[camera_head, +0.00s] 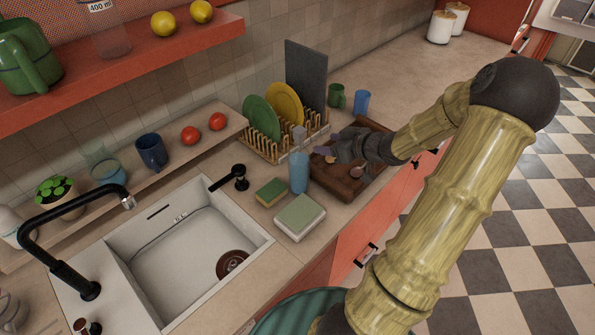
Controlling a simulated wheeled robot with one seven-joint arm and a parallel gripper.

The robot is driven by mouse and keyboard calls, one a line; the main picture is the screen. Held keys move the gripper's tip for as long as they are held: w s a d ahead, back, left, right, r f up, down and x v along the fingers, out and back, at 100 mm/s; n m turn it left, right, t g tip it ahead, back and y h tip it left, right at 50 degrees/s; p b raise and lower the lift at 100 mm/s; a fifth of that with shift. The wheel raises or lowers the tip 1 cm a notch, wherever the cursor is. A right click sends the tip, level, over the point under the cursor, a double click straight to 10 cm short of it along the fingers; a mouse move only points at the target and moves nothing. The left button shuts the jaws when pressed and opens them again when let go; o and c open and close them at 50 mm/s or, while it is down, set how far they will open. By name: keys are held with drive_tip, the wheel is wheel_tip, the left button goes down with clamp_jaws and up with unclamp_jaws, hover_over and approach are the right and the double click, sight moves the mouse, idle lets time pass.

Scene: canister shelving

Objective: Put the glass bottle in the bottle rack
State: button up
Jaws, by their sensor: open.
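A translucent blue bottle (299,177) with a pale top stands upright on the counter, right of the sink; it may be the glass bottle, but I cannot be sure. My gripper (325,155) is dark and reaches in from the right, just right of the bottle. It is open, and no held object shows; I cannot tell whether it touches the bottle. A brown wooden tray-like holder (342,187) lies under and beside my gripper. I cannot tell for sure whether it is the bottle rack. My gripper hides part of it.
A wooden dish rack (270,153) with green and yellow plates stands behind. A green mug (337,95) and blue cup (362,102) stand behind the holder. The sink (185,250) is left.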

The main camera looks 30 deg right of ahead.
sight(302, 141)
drive_tip(key=p+x, duration=0.1)
drive_tip(key=x, duration=0.8)
drive_tip(key=shift+w+a+f, duration=0.15)
drive_tip(key=shift+w+a, duration=0.05)
drive_tip(key=shift+w, duration=0.05)
drive_tip(key=shift+w+a+f+p, duration=0.15)
drive_tip(key=shift+w+a+p, duration=0.1)
drive_tip(key=shift+w+p, duration=0.25)
drive_tip(key=p+x, duration=0.1)
drive_tip(key=x, duration=0.2)
drive_tip(key=shift+w+a+p, duration=0.1)
drive_tip(key=shift+w+p, duration=0.05)
drive_tip(key=shift+p, duration=0.2)
drive_tip(key=shift+w+f, duration=0.3)
drive_tip(key=shift+f, duration=0.05)
drive_tip(key=shift+c, duration=0.5)
clamp_jaws()
